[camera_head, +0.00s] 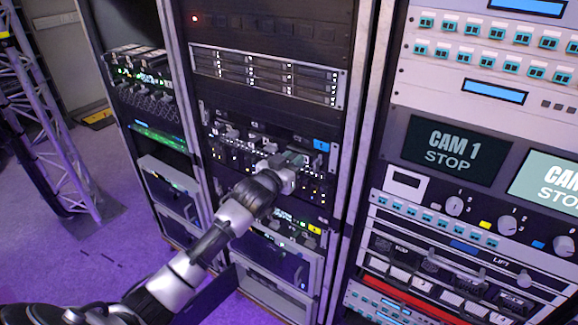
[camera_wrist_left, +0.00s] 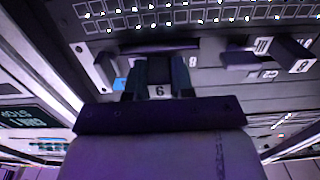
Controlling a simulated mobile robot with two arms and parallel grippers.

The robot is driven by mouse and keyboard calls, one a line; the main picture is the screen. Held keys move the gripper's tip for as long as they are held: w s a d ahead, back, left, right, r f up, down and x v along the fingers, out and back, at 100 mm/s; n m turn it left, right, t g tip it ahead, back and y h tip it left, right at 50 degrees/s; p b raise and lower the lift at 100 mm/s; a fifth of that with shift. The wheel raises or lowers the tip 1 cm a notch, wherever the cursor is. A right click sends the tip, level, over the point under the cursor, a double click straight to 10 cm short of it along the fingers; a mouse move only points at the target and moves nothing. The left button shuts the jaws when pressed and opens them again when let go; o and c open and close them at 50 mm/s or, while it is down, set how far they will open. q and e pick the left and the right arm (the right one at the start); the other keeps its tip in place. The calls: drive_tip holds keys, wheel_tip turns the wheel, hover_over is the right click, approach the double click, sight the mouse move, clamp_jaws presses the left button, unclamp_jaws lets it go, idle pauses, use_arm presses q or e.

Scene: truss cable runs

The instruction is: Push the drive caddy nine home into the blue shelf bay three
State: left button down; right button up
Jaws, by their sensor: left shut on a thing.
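My left gripper (camera_head: 290,172) reaches the middle rack's shelf of drive bays from the front. In the left wrist view, which appears upside down, its dark fingers (camera_wrist_left: 158,82) are closed on both sides of a dark caddy. The caddy's white label (camera_wrist_left: 160,91) shows a digit that reads as nine when turned over. The caddy points at the shelf front (camera_wrist_left: 215,58); how deep it sits in its bay cannot be told. The shelf's blue tag (camera_head: 321,145) is at its right end in the head view, and the tag (camera_wrist_left: 119,83) shows left of the fingers in the wrist view. My right gripper is out of view.
Other dark caddies (camera_wrist_left: 292,52) stick out of the shelf beside the gripper. A drive unit (camera_head: 265,78) sits higher in the same rack. A control rack (camera_head: 460,150) with screens stands at right, and a truss (camera_head: 45,115) stands at left.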

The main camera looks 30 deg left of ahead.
use_arm(q)
drive_tip(key=shift+w+r, duration=0.1)
drive_tip(key=shift+w, duration=0.25)
idle(0.3)
drive_tip(key=shift+w+d, duration=0.1)
drive_tip(key=shift+w, duration=0.4)
drive_tip(key=c, duration=0.9)
unclamp_jaws()
drive_tip(key=shift+s, duration=0.1)
drive_tip(key=s+b, duration=0.1)
drive_tip(key=s, duration=0.2)
drive_tip(key=s+b, duration=0.1)
drive_tip(key=s, duration=0.3)
drive_tip(key=s+a+b, duration=0.1)
drive_tip(key=s, duration=0.2)
drive_tip(key=shift+s, duration=0.35)
